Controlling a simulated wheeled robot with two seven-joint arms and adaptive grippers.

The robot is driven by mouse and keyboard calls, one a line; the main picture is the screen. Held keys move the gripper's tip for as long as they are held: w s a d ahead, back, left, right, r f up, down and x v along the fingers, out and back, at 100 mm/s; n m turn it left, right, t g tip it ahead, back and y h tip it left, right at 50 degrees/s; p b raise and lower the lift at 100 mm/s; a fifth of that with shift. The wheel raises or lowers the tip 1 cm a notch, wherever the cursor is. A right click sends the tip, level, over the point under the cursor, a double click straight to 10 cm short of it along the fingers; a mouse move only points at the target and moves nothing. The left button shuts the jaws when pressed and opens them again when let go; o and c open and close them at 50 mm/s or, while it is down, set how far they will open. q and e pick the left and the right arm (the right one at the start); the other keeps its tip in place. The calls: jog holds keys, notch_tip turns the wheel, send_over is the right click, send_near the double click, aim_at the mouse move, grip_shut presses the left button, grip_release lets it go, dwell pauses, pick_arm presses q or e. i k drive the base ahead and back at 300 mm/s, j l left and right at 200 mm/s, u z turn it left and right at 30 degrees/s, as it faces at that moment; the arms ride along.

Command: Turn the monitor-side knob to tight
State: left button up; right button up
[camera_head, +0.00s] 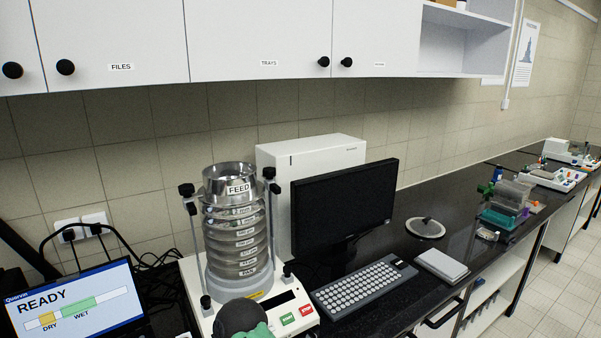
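The sieve shaker stands on the bench with a stack of steel sieves (237,235), the top one labelled FEED. Two clamp rods flank the stack. The monitor-side knob (269,173) is black and sits at the top of the right rod, beside the upper sieve. A second black piece is just below it. The other black knob (187,189) tops the left rod. I cannot tell from this view how tight either knob is.
A black monitor (343,207) and keyboard (364,288) stand right of the shaker. A white box (300,158) is behind it. A screen reading READY (75,300) is at left. White cupboards (255,40) hang above. A dark rounded shape with green (241,316) partly covers the shaker's front.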

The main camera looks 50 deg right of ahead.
aim_at(269, 172)
jog(key=z, duration=1.55)
jog(key=l+u, duration=0.15)
jog(key=k+l+u, duration=0.2)
jog(key=i+l, duration=0.05)
jog(key=l, duration=0.05)
